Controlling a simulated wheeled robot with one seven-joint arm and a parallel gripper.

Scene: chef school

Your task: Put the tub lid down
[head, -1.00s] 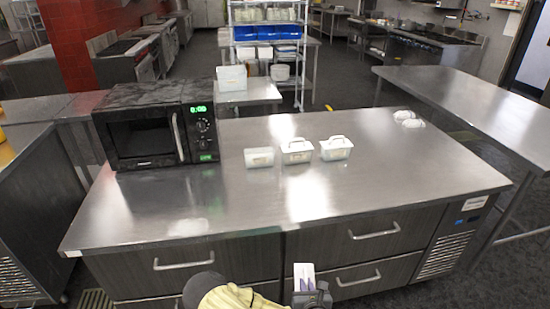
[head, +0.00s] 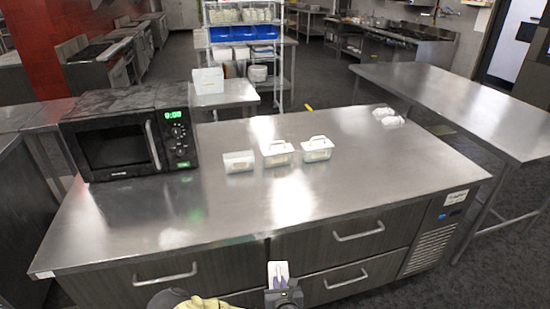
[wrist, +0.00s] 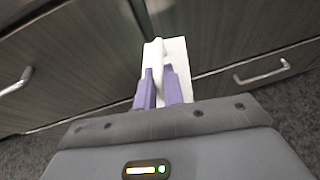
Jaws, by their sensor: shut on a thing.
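My gripper (head: 279,284) is low at the bottom of the head view, in front of the counter's drawers. It is shut on a white tub lid (head: 274,268), held upright on edge. In the wrist view the purple fingers (wrist: 159,90) pinch the lid's raised handle, and the lid's flat plate (wrist: 178,55) shows beyond them. Three small pale tubs stand in a row on the steel counter (head: 220,220). The left tub (head: 239,162) appears open; the middle tub (head: 277,153) and right tub (head: 317,149) carry lids with loop handles.
A black microwave (head: 125,140) stands on the counter's left end. Two small white items (head: 388,117) lie at its far right corner. The counter's front half is clear. Drawer handles (head: 166,274) stick out from its front. Another steel table (head: 450,95) stands to the right.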

